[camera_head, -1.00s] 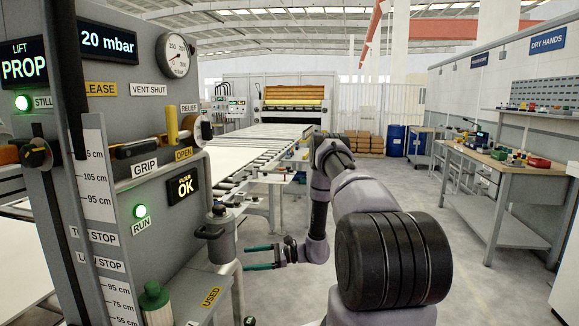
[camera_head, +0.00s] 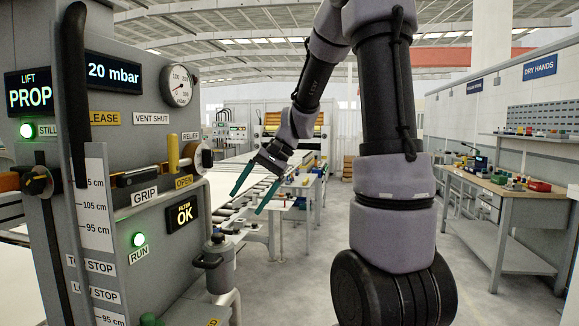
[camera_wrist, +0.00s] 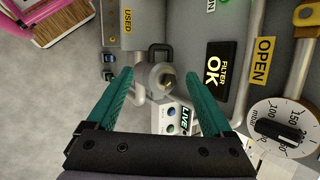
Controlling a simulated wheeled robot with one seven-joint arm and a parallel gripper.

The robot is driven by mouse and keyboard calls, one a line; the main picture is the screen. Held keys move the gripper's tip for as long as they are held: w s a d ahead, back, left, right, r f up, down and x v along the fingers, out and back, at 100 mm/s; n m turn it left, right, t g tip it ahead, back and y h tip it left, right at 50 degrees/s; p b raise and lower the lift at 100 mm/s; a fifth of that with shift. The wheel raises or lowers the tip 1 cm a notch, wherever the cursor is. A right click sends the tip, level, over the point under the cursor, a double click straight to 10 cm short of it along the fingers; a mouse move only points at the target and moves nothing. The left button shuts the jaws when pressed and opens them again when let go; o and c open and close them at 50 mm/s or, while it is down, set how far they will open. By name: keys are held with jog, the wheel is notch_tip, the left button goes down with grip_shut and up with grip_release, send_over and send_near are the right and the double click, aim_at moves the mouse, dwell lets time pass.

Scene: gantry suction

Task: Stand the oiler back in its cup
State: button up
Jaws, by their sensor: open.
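My gripper (camera_head: 249,200) is open and empty, teal fingers pointing down and left, in the air right of the grey machine panel. That pot (camera_head: 219,262) stands beside the panel in the head view, lower than my gripper. A green top (camera_head: 150,320) shows at the head view's bottom edge, its body cut off. I cannot tell which thing is the oiler, and I cannot make out its cup.
The machine panel (camera_head: 150,215) with gauge, levers and signs fills the left. A roller conveyor (camera_head: 262,196) runs behind my gripper. A workbench (camera_head: 505,198) with small items stands right. A pink-framed thing (camera_wrist: 50,22) is at the wrist view's upper left. Floor between is open.

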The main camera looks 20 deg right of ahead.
jog(key=s+d+r+n+t+h, duration=0.1)
jog(key=s+d+r+t+h, duration=0.1)
jog(key=s, duration=0.5)
jog(key=s+d+r+n+t+h, duration=0.1)
jog(key=s+d+r+t+h, duration=0.1)
jog(key=s+r, duration=0.5)
jog(key=shift+s+d+r+n+t+h, duration=0.15)
jog(key=shift+s+r+n+t+h, duration=0.3)
jog(key=shift+t, duration=0.75)
jog(key=shift+s+f, duration=0.15)
jog(key=shift+s, duration=0.05)
jog(key=shift+c, duration=0.3)
